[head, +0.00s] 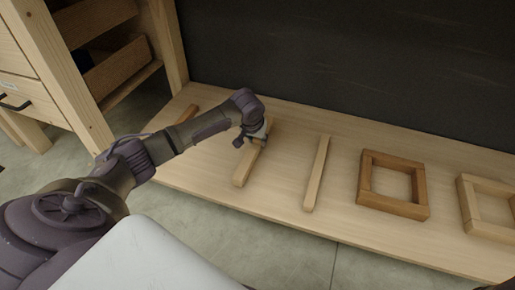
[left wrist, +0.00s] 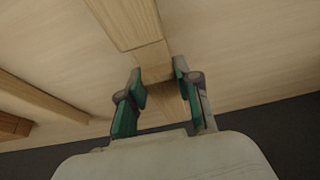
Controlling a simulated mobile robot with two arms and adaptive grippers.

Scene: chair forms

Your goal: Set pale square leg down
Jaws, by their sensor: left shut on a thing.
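The pale square leg (head: 245,167) is a light wooden bar low over or on the wooden bench top, with its near end toward the front edge. My left gripper (head: 252,137) is at its far part, with the fingers pointing down. In the left wrist view the leg (left wrist: 128,22) runs down between the two green-padded fingers of my gripper (left wrist: 160,84), which is shut on it. The gripper hides part of the leg's far end in the head view. I cannot tell whether the leg fully touches the bench top. My right gripper is not in view.
The bench top (head: 285,205) holds another pale bar (head: 317,172), a brown square frame (head: 393,208) and a lighter frame (head: 470,192) to the right. A dark panel (head: 350,70) stands behind. Bare bench separates the bars.

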